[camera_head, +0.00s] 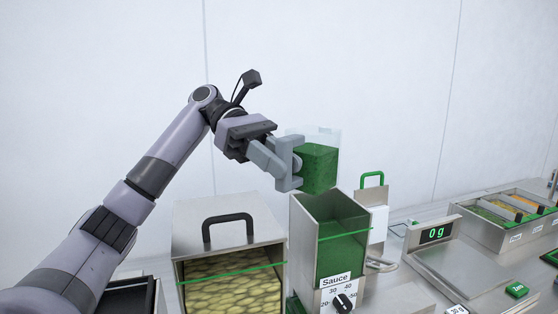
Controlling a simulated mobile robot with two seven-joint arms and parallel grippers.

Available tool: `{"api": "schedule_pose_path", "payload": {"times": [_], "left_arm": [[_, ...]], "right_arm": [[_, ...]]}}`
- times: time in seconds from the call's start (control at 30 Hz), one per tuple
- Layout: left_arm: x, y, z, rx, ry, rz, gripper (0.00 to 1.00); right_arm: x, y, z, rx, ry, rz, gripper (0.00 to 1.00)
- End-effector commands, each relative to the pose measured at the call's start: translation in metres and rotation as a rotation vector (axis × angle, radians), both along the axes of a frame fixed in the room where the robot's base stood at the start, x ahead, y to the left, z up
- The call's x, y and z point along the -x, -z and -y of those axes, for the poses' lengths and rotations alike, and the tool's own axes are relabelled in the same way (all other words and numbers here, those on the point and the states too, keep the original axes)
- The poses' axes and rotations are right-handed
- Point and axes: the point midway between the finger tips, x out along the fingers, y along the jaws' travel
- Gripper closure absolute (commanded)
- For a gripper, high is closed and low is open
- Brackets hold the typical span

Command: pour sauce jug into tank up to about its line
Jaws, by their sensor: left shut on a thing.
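A clear jug with dark green sauce (320,168) in its lower part is held by my left gripper (290,165), which is shut on it from the left. The jug's upper part is clear and looks close to upright. It hangs above the open sauce tank (306,225), a metal box labelled "Sauce" with a dial on its front. Green sauce (340,260) shows in the tank's front, with a bright green line (345,234) across it. The sauce top looks close to that line; the exact gap is hard to tell. No stream of sauce shows. My right gripper is out of view.
A lidded metal bin (228,240) with pale yellow pieces stands left of the tank. A scale display (436,233) reads 0 g. Trays (505,215) of food sit at far right.

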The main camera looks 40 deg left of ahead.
Motion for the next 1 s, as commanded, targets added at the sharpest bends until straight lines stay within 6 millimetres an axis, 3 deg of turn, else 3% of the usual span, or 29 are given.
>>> {"api": "schedule_pose_path", "payload": {"times": [0.23, 0.6, 1.0], "left_arm": [[0.001, -0.005, 0.0, 0.004, 0.0, -0.024, 1.0], [0.005, -0.018, 0.0, 0.015, 0.0, -0.281, 1.0], [0.006, -0.017, 0.0, 0.016, 0.0, -0.304, 1.0]], "right_arm": [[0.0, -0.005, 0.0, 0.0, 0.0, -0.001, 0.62], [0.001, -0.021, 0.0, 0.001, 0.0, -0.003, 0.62], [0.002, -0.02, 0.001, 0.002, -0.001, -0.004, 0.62]]}}
